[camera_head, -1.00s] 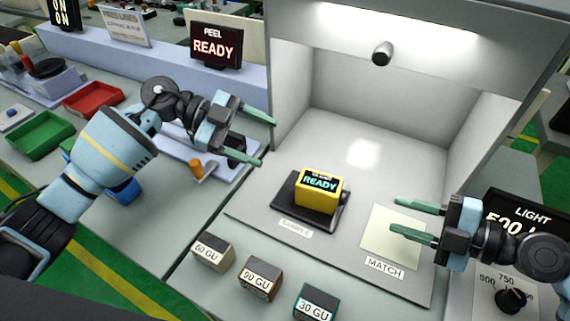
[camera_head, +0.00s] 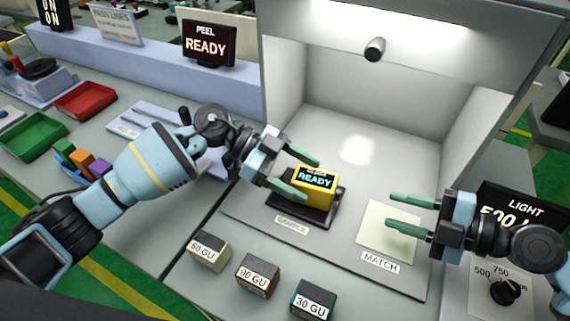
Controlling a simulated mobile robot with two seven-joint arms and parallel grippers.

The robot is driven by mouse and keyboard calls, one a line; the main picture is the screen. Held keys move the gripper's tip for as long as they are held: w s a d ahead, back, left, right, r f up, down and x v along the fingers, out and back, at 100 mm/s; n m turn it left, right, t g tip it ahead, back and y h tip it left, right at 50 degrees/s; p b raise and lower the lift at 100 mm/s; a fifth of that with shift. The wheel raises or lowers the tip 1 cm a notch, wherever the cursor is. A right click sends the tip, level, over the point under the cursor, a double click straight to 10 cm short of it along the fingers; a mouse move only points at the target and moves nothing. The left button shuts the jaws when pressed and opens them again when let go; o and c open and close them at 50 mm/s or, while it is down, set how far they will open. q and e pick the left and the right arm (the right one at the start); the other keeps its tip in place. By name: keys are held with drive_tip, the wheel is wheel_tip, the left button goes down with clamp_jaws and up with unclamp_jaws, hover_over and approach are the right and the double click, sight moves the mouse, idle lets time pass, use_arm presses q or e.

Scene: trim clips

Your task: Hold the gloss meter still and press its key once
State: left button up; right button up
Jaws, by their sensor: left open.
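The gloss meter (camera_head: 314,187) is a yellow box with a dark screen reading READY. It sits on a dark plate (camera_head: 290,214) in the light booth, behind the SAMPLE label. My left gripper (camera_head: 311,178) is open, its green fingers reaching to the meter's left side. One finger shows at the back left and one at the front left; I cannot tell whether they touch it. The meter's key is not clearly visible. My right gripper (camera_head: 391,212) is open and empty above the MATCH card (camera_head: 388,237), to the right of the meter.
Blocks marked 60 GU (camera_head: 208,251), 90 GU (camera_head: 257,275) and 30 GU (camera_head: 312,300) stand along the front. A LIGHT display (camera_head: 520,215) and a dial (camera_head: 505,291) are at right. Red (camera_head: 85,99) and green (camera_head: 34,134) trays lie at left. The booth floor behind the meter is clear.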

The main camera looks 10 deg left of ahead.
sight(314, 183)
use_arm(q)
drive_tip(key=shift+x, duration=1.7)
drive_tip(key=shift+c, duration=0.4)
drive_tip(key=c, duration=1.1)
use_arm(e)
drive_tip(key=shift+c, duration=0.5)
clamp_jaws()
